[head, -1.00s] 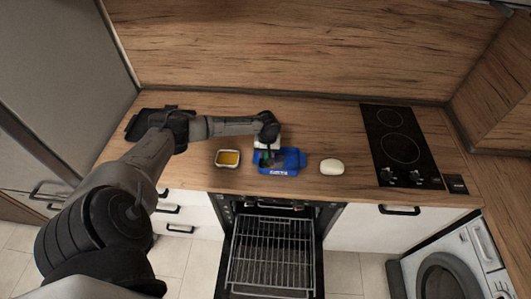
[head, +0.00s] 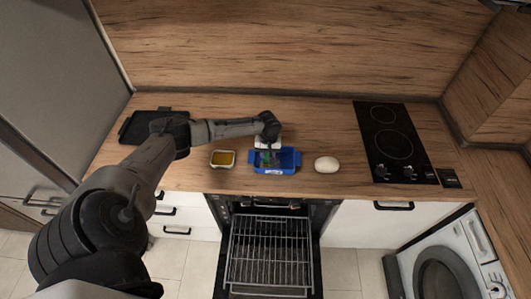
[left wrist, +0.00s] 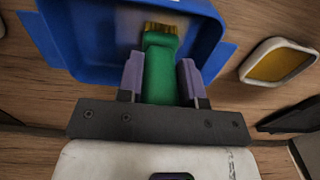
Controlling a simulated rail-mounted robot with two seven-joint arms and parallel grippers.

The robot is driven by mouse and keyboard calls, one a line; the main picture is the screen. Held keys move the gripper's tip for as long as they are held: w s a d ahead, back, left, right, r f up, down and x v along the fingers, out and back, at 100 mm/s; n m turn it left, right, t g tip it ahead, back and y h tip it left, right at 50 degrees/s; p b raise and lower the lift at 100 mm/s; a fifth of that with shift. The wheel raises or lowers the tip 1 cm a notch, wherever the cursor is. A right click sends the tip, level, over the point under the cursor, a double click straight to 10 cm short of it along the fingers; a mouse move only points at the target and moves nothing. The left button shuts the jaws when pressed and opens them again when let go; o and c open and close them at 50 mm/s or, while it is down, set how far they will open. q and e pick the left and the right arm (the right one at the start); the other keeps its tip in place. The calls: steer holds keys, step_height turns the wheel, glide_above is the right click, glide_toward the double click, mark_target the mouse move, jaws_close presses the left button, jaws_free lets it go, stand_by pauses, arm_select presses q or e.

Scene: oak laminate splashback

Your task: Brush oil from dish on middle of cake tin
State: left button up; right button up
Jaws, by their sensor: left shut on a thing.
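The blue cake tin (head: 287,160) stands on the wooden counter, and it fills the top of the left wrist view (left wrist: 90,35). The white dish of yellow oil (head: 222,159) is left of the tin; it also shows in the left wrist view (left wrist: 278,62). My left gripper (head: 266,148) is shut on the green handle of a brush (left wrist: 160,68). The brush's bristles (left wrist: 161,28) are over the inside of the tin, near its middle. I cannot tell whether they touch its bottom. My right gripper is not in view.
A white rounded object (head: 327,164) lies right of the tin. A black hob (head: 394,143) is further right, and a dark tray (head: 150,122) lies at the back left. Below the counter, an oven with a wire rack (head: 270,252) is open. The counter behind the tin is mostly clear.

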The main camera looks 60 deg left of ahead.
arm_select(q)
steer(key=shift+w+d, duration=0.2)
steer(key=shift+w, duration=0.15)
steer(key=shift+w+d, duration=0.1)
steer(key=shift+w+d, duration=0.45)
steer(key=shift+w, duration=0.3)
steer(key=shift+w, duration=0.1)
steer(key=shift+w+d, duration=0.5)
steer(key=shift+w, duration=0.25)
steer(key=shift+w, duration=0.15)
stand_by(0.4)
